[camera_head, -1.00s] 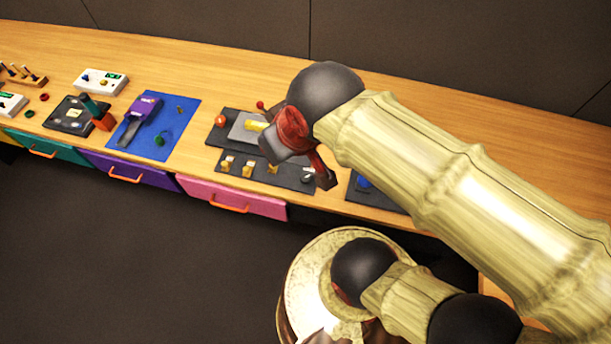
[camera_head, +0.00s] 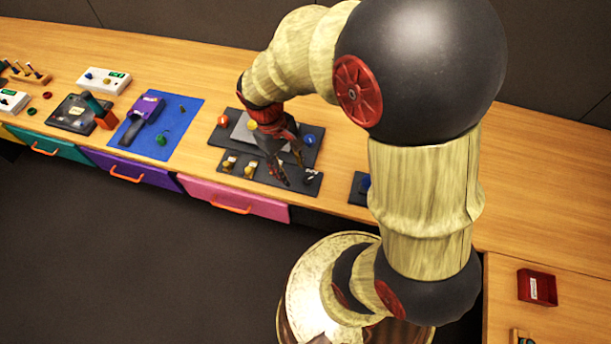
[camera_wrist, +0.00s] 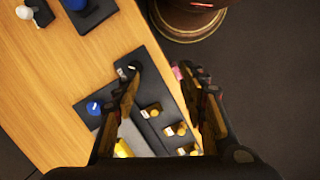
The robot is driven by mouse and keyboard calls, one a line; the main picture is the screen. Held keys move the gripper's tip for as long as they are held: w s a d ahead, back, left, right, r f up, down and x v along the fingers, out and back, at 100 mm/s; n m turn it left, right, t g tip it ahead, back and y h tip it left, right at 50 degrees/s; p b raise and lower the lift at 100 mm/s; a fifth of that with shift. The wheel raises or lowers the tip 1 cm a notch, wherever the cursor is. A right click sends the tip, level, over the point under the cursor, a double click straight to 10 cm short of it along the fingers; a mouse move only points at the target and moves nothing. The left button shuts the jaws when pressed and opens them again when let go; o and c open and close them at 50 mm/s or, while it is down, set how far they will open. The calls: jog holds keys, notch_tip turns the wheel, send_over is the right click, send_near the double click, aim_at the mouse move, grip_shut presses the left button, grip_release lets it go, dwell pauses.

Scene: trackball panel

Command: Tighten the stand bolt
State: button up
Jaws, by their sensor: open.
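My gripper (camera_head: 279,163) is open, empty and pointing down above the dark trackball panel. Its two fingers show apart in the wrist view (camera_wrist: 158,76). The front strip (camera_head: 277,178) carries several small yellow bolt-like pieces (camera_head: 249,171) with white tags. They also show between and below the fingers in the wrist view (camera_wrist: 168,131). A small pale-and-dark piece (camera_head: 312,174) sits at the strip's right end. I cannot tell which piece is the stand bolt. Behind the strip, the rear board holds an orange ball (camera_head: 223,120) and a blue knob (camera_head: 308,140); my gripper hides part of it.
A blue mat (camera_head: 170,143) with a purple device (camera_head: 146,106) lies to the left. A dark pad with a blue piece (camera_head: 362,185) stands to the right, partly behind my arm. Bare wood lies along the table's back.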

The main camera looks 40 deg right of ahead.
jog(key=n+g, duration=0.2)
send_near(308, 179)
jog(key=s+a, duration=0.3)
jog(key=d+f+n, duration=0.1)
jog(key=f, duration=0.1)
jog(key=d+f+n+h+b, duration=0.1)
jog(key=f, duration=0.2)
jog(key=d+f+n+b, duration=0.1)
jog(key=f, duration=0.1)
jog(key=shift+w+d+f+h, duration=0.15)
jog(key=shift+d+f+h, duration=0.1)
jog(key=shift+f+h, duration=0.1)
jog(key=c, duration=0.3)
jog(key=c, duration=0.7)
jog(key=shift+c, duration=0.8)
